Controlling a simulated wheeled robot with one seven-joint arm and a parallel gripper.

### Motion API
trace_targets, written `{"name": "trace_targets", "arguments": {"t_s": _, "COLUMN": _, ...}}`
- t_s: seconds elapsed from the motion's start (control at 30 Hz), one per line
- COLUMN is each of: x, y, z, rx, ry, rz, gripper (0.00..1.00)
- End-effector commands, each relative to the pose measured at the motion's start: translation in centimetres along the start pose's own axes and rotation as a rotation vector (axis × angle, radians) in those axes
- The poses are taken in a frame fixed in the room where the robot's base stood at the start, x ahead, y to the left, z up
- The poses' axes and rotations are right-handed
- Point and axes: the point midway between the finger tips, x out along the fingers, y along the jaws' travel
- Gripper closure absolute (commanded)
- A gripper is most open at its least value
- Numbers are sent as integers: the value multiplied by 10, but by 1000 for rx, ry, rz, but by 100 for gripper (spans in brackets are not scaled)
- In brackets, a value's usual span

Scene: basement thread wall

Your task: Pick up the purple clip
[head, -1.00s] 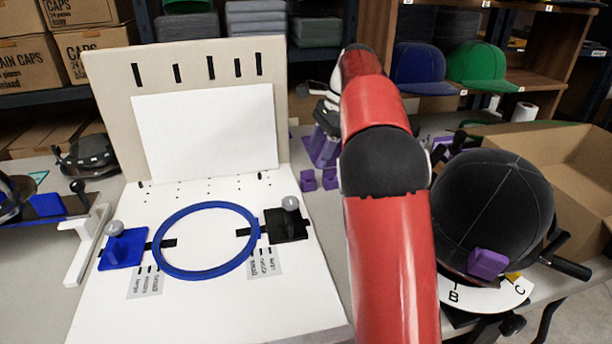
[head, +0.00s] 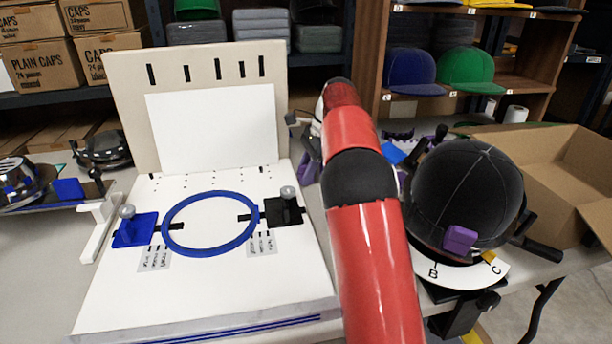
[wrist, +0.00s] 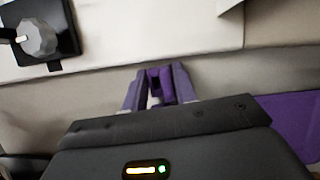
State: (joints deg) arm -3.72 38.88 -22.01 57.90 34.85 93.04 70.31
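In the wrist view a small dark purple clip (wrist: 161,85) shows between the two purple-grey fingers of my gripper (wrist: 158,82). The fingers stand close on both sides of it; whether both touch it is too small to tell. In the head view my gripper (head: 307,166) is low over the table, just right of the white board, partly hidden by my red arm. The clip between the fingers cannot be made out there. Another purple clip (head: 460,238) sits on the front of the black cap (head: 467,190) at the right.
The white board (head: 110,290) with a blue hoop (head: 172,240) and black clamp (head: 284,211) lies left of my arm. An upright panel (head: 130,80) stands behind it. An open cardboard box (head: 560,180) is at the right. A purple patch (wrist: 290,115) shows right in the wrist view.

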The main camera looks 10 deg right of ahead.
Motion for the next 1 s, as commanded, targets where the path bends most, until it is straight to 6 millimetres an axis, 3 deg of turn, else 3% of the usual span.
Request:
{"name": "trace_targets", "arguments": {"t_s": 0.03, "x": 0, "y": 0, "z": 0, "rx": 0, "ry": 0, "rz": 0, "gripper": 79}}
{"name": "trace_targets", "arguments": {"t_s": 0.17, "x": 0, "y": 0, "z": 0, "rx": 0, "ry": 0, "rz": 0, "gripper": 96}}
{"name": "trace_targets", "arguments": {"t_s": 0.53, "x": -7, "y": 0, "z": 2, "rx": 0, "ry": 0, "rz": 0, "gripper": 97}}
{"name": "trace_targets", "arguments": {"t_s": 1.0, "x": -74, "y": -1, "z": 30, "rx": -1, "ry": 1, "rz": -3, "gripper": 97}}
